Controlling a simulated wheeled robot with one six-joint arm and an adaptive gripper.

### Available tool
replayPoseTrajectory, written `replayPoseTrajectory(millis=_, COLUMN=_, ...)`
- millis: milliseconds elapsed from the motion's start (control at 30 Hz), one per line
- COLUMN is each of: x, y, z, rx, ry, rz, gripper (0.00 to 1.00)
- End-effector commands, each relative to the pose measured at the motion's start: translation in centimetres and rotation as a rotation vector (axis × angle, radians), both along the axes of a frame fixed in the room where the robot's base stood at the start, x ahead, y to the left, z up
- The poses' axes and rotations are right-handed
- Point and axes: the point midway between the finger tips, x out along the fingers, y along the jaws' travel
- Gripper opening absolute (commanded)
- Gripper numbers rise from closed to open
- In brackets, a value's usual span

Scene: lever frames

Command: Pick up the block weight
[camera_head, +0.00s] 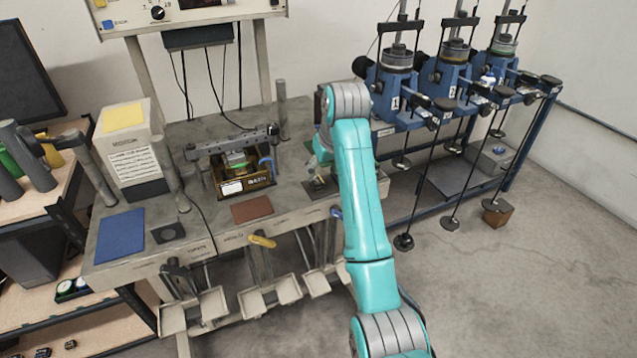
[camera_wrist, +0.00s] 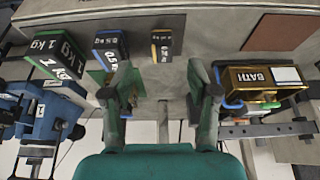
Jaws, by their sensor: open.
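Several dark block weights lie near the front of my gripper in the wrist view. One with a green stripe and "1 kg" marking (camera_wrist: 57,58) is at the left. One with a blue stripe and a "0.5 kg" marking (camera_wrist: 110,46) is beside it. A smaller one with a yellow stripe (camera_wrist: 162,45) lies ahead, between the lines of the fingers. My gripper (camera_wrist: 164,88) is open, its two fingers apart with nothing between them. In the head view my teal arm hides most of the gripper and this part of the bench.
A box marked "BATH" (camera_wrist: 262,84) stands right of the fingers in the wrist view. A brown pad (camera_head: 252,208) and blue mat (camera_head: 120,235) lie on the bench. Blue lever frames (camera_head: 395,95) stand at the right. Open floor is at lower right.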

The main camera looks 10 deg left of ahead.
Motion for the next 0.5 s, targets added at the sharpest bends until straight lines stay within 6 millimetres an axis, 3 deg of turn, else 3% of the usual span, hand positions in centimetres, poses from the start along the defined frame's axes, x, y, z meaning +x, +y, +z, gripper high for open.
replayPoseTrajectory(millis=267, x=0.7, y=0.6, z=-1.8, rx=0.000, ry=0.000, rz=0.000, gripper=0.59)
replayPoseTrajectory(millis=500, x=2.1, y=1.7, z=-4.6, rx=-0.001, ry=0.001, rz=0.000, gripper=0.59)
